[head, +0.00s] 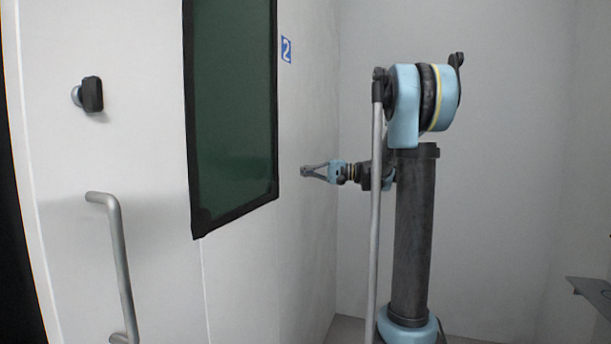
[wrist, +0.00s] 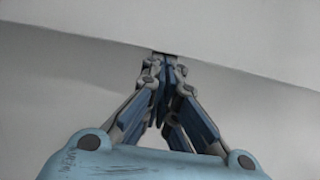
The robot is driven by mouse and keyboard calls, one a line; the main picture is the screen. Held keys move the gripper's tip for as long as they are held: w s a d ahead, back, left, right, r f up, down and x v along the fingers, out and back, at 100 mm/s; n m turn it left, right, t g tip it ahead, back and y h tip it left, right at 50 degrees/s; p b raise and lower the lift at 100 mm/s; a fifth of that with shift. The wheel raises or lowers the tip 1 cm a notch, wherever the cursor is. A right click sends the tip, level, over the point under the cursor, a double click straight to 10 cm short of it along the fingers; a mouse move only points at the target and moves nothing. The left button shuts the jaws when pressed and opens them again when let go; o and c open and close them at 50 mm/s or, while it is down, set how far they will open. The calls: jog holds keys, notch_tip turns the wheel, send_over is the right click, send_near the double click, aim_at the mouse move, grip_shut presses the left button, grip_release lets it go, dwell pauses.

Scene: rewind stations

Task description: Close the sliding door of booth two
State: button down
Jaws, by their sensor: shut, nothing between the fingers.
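The door (head: 150,150) of the booth is a light panel at the left of the head view, with a dark green window (head: 232,110) in a black frame. A grey bar handle (head: 120,255) stands upright on it, low on the left. A black latch knob (head: 92,94) sits above the handle. A blue sign with the number 2 (head: 286,49) is right of the window. My gripper (head: 306,172) is right of the window, pointing left at the pale wall. In the wrist view my gripper (wrist: 163,62) is shut and empty, its fingertips close to a pale surface; contact cannot be told.
Plain pale walls (head: 500,130) enclose the space behind my arm. A grey ledge (head: 590,290) juts in at the lower right edge. A dark strip (head: 12,250) shows beyond the door's left edge. A pale edge crosses the wrist view behind my fingertips.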

aim_at(297, 174)
jog(key=s, duration=0.2)
jog(key=s+a, duration=0.1)
jog(key=s, duration=0.1)
jog(key=s+a, duration=0.1)
jog(key=s, duration=0.1)
jog(key=shift+a, duration=0.1)
